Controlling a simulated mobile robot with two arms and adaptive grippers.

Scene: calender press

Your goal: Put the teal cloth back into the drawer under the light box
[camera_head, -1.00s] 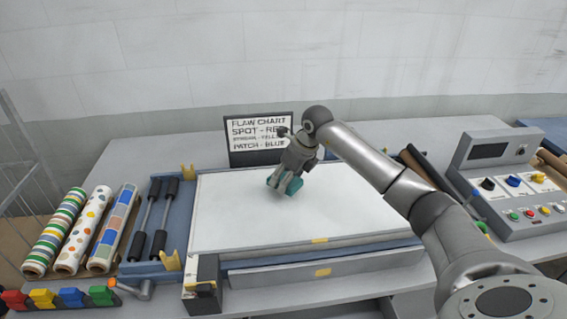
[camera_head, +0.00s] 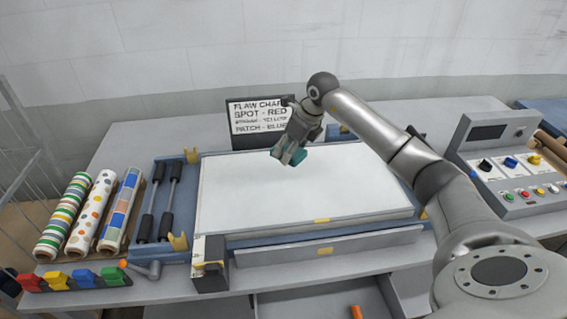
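The teal cloth (camera_head: 293,156) is a small bunched piece between the fingers of my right gripper (camera_head: 289,154). The gripper points down and is shut on it, at the far edge of the white light box (camera_head: 300,195). The cloth appears to be held above the surface, but the exact height is hard to tell. My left gripper is not in view.
A flaw chart sign (camera_head: 259,117) stands behind the light box. Patterned rolls (camera_head: 90,212) and black rollers (camera_head: 157,205) lie on the left, with coloured clips (camera_head: 85,279) in front. A control panel (camera_head: 510,165) stands on the right. The light box top is clear.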

